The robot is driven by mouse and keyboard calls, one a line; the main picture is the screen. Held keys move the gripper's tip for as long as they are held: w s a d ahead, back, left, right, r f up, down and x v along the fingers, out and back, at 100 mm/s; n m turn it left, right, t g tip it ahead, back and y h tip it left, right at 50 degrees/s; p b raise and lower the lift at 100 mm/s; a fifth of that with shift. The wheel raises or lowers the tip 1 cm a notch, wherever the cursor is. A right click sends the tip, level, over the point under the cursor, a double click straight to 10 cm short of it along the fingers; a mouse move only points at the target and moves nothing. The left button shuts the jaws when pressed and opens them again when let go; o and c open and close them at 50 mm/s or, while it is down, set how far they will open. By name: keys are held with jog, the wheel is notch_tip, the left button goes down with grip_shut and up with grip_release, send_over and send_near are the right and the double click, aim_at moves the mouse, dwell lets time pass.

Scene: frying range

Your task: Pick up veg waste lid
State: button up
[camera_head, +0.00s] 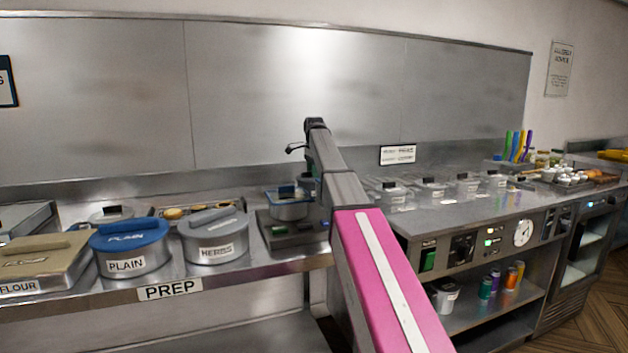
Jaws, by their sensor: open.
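I cannot make out a lid marked veg waste in the head view. My arm reaches up from the lower right, and my gripper (297,149) appears as small dark parts at its far end, open and with nothing visible in it. It is in front of the steel back wall, above the counter.
The prep shelf (232,273) holds a tan flour bin (40,262), a blue-lidded PLAIN tub (130,248) and a grey HERBS tub (213,236). A control panel with a dial (523,232) is at right. Bottles (498,281) stand on the lower shelf. The front counter strip at right is bare.

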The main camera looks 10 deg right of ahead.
jog(key=shift+f, duration=0.2)
dwell(0.5)
grip_shut()
